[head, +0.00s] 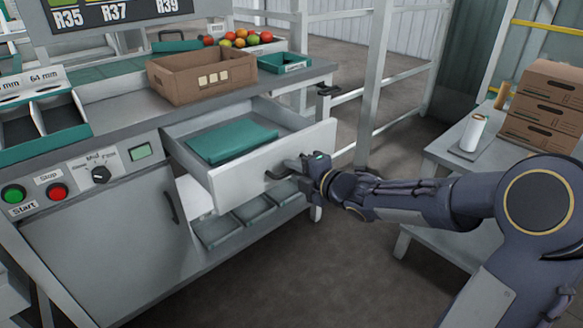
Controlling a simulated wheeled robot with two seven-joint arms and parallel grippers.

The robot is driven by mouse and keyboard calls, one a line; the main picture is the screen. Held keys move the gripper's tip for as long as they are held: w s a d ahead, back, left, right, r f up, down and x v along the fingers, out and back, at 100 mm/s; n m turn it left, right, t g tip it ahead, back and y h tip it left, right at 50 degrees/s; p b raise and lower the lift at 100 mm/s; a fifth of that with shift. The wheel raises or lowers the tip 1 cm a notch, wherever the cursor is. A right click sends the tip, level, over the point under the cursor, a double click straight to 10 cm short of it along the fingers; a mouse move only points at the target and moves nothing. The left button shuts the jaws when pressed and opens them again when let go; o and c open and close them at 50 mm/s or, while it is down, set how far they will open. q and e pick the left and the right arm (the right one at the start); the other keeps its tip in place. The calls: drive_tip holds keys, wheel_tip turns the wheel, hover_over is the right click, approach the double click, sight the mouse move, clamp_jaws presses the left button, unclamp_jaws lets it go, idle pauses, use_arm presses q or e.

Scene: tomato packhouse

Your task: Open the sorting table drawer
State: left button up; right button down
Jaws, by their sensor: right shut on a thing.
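The sorting table drawer (236,182) is pulled out from the sorting table (105,185). Its light grey front faces the lower right, and a flat teal item (230,142) lies inside. My right gripper (290,170) is at the drawer front, shut on the dark drawer handle (277,175). The gripper's fingers partly cover the handle. My right arm reaches in from the right. My left gripper is not in view.
A cardboard box (200,90) and a teal tray (285,63) stand on the table top. Below the drawer is an open shelf with grey bins (222,230). A side table (445,150) at right holds stacked cartons (545,110) and a white roll (473,132). Floor before the drawer is clear.

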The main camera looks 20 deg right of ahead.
idle(0.3)
drive_tip(key=c, duration=1.9)
unclamp_jaws()
drive_tip(key=p+v, duration=0.2)
drive_tip(key=v, duration=0.5)
drive_tip(key=shift+s+d, duration=0.1)
drive_tip(key=shift+s, duration=0.25)
